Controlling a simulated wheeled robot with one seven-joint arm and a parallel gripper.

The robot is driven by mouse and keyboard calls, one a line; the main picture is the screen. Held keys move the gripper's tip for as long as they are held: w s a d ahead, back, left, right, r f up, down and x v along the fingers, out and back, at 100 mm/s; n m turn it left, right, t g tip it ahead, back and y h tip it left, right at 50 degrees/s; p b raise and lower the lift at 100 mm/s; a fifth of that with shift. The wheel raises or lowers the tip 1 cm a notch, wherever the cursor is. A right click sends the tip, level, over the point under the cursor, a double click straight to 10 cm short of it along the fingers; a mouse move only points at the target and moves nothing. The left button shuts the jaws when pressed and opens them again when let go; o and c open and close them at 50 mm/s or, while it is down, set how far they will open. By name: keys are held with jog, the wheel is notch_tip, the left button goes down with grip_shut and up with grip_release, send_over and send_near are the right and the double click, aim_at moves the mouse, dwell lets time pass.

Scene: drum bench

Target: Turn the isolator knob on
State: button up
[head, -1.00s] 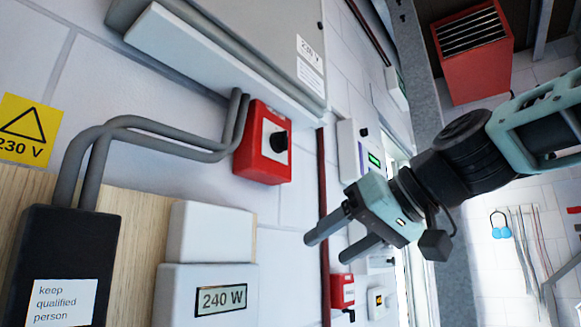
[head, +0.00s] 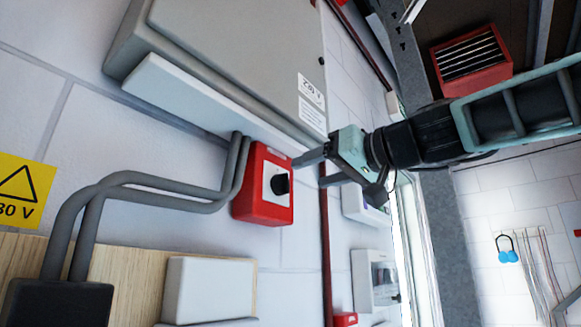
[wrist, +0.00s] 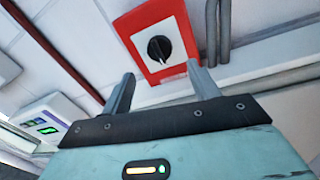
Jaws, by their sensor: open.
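The isolator is a red box (head: 262,207) with a white plate and a round black knob (head: 280,184), mounted on the white wall below a grey cabinet. In the wrist view the knob (wrist: 159,49) shows a pale line running roughly up and down the picture. My gripper (head: 312,170) is open and empty, just right of the knob in the head view, with its fingers pointing toward it. In the wrist view the knob lies beyond and between the two fingertips (wrist: 158,80), apart from them.
The grey cabinet (head: 235,55) hangs above the isolator. Grey conduits (head: 150,185) run to its left side. A dark red pipe (head: 325,240) runs down the wall to the right. A wall device with a green display (wrist: 45,122) shows in the wrist view.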

aim_at(288, 181)
jog(key=p+x, duration=0.2)
jog(key=x, duration=0.4)
jog(key=shift+r+p, duration=0.1)
jog(key=shift+p, duration=0.25)
jog(key=shift+w+a, duration=0.35)
jog(key=c, duration=1)
